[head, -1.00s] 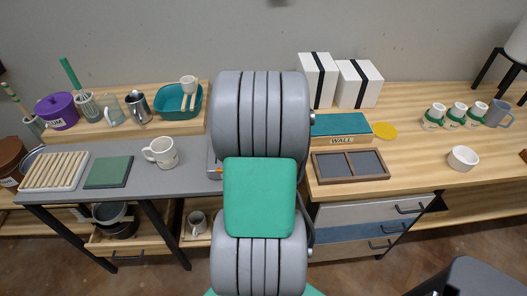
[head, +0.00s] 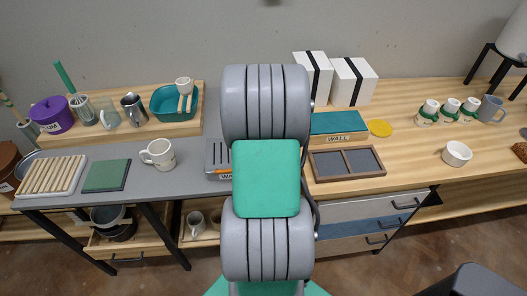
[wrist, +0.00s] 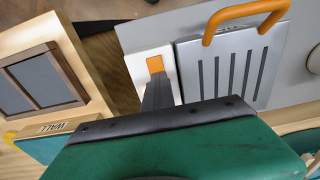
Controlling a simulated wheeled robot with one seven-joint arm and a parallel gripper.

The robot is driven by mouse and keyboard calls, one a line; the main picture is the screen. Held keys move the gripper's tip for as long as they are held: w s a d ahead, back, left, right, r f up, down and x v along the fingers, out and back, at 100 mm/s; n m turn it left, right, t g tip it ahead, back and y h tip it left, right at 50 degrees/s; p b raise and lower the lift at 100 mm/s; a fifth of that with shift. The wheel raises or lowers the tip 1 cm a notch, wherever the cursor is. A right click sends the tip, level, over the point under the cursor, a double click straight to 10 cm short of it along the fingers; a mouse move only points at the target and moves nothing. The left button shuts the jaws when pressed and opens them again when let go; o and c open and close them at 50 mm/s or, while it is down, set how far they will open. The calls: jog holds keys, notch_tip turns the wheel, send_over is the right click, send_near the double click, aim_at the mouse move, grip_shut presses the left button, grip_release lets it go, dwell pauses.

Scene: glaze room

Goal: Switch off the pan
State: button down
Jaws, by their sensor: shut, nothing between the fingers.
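The pan is a flat silver unit (wrist: 232,75) with dark slots and an orange handle (wrist: 245,15) in the wrist view. Beside it is a white plate with an orange switch (wrist: 155,64). In the head view the pan (head: 216,153) shows partly at the left of my arm, on the grey table's right end, with a partly hidden label. My gripper (wrist: 157,84) is shut and empty, its tips over the white plate just below the orange switch in the wrist view. I cannot tell whether they touch it. My arm hides the gripper and switch in the head view.
A white mug (head: 158,153) and a green board (head: 106,175) stand left of the pan on the grey table. A two-part dark tray (head: 347,163) and a teal box marked WALL (head: 338,124) are close on the right, on the wooden counter.

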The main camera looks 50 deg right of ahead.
jog(key=shift+s+a+f, duration=0.5)
jog(key=shift+s+a, duration=0.2)
jog(key=shift+a, duration=0.2)
notch_tip(320, 180, up, 15)
jog(key=p, duration=0.1)
jog(key=shift+p, duration=0.4)
jog(key=shift+w, duration=0.1)
